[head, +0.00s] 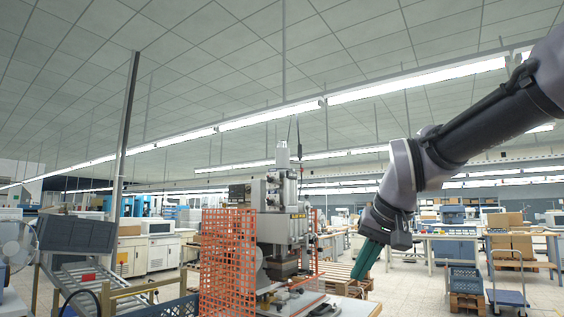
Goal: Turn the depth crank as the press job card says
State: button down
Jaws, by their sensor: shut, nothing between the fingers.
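The foil stamping press (283,215) stands at the centre of the head view, a grey machine on a light table (345,305). An orange mesh guard (228,262) covers its left side. I cannot make out a depth crank or a press job card at this size. My gripper (362,277) hangs from my arm at the right of the press, pointing down, with its teal fingers together and empty. It appears apart from the press.
A blue crate (464,279) on a pallet and a blue cart (507,298) stand at the right. Workbenches line the back. A roller conveyor (95,288) and a fan (14,243) are at the left. Some floor shows between my gripper and the crate.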

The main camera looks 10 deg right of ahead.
aim_at(283, 161)
jog(key=i+l+u, duration=0.1)
jog(key=l, duration=0.25)
jog(key=i+l+u, duration=0.1)
jog(key=l, duration=0.3)
jog(key=i+l+u, duration=0.15)
jog(key=l, duration=0.25)
jog(key=i+l+u, duration=0.1)
jog(key=l, duration=0.3)
jog(key=i+l+u, duration=0.1)
jog(key=l, duration=0.3)
jog(key=i, duration=0.1)
